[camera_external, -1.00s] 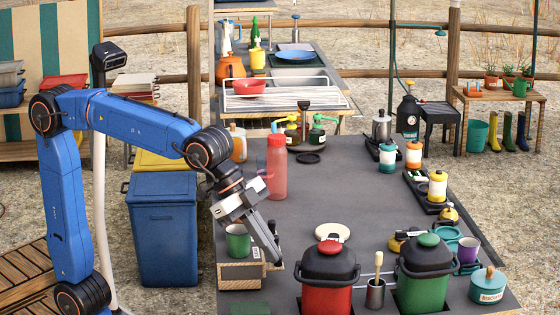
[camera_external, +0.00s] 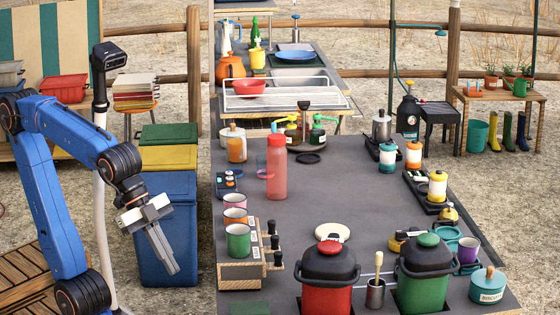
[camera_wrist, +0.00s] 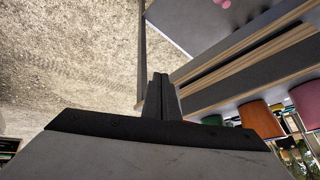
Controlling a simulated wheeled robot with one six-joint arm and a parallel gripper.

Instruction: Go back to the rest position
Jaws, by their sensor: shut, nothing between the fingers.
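My gripper (camera_external: 170,268) hangs at the left of the dark counter (camera_external: 370,190), in front of the blue bin, pointing down and slightly right. Its fingers are together with nothing between them. In the wrist view my gripper (camera_wrist: 162,82) also shows its fingers side by side, over gravel ground. My blue arm is folded back to the left, clear of the counter.
A wooden rack (camera_external: 242,272) with green, orange and pink cups stands at the counter's left edge. A red bottle (camera_external: 277,170) stands behind it. A red pot (camera_external: 327,280) and a green pot (camera_external: 422,275) are in front. The blue bin (camera_external: 180,195) is beside my gripper.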

